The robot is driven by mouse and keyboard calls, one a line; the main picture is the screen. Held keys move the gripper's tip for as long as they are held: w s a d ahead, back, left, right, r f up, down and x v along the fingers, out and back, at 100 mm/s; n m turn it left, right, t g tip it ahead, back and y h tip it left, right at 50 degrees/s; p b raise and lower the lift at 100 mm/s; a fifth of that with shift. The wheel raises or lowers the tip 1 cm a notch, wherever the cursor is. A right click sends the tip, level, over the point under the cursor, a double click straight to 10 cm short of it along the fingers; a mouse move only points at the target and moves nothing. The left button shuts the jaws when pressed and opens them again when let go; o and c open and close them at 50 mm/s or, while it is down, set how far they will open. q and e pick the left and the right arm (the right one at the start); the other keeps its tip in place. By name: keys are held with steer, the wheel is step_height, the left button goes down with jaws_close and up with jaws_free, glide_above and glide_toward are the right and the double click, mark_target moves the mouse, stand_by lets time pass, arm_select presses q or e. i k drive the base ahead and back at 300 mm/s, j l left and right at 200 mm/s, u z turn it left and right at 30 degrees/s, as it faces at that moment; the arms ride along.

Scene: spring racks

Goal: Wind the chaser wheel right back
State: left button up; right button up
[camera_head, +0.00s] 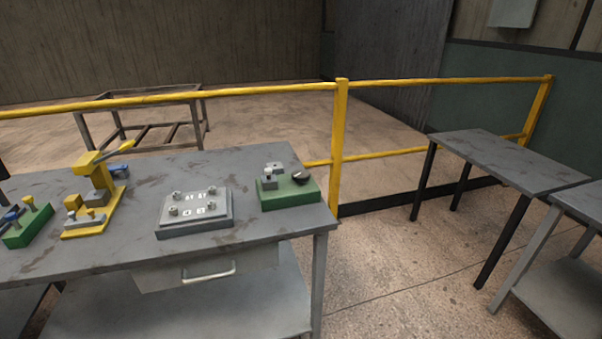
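No part is clearly marked as the chaser wheel. A dark round wheel-like piece (301,177) sits at the right of a green base (288,199), and it may be the chaser wheel. Small grey blocks (270,182) stand at the left of the same base. The base is on the grey workbench (130,247), near its right end. The piece is too small to tell how far it is turned. Neither of my grippers is in view.
A grey plate with several studs (196,217), a yellow lever fixture (92,208) and a green fixture (27,227) stand further left on the bench. A drawer (200,273) is below. A yellow railing (338,140) runs behind. Floor right of the bench is clear before another table (500,160).

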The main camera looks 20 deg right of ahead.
mark_target(299, 175)
steer(key=i+j+z, duration=0.15)
steer(key=z, duration=0.3)
steer(key=i+j+z, duration=0.25)
steer(key=z, duration=0.15)
steer(key=i+j+z, duration=0.1)
steer(key=j+z, duration=0.2)
steer(key=z, duration=0.15)
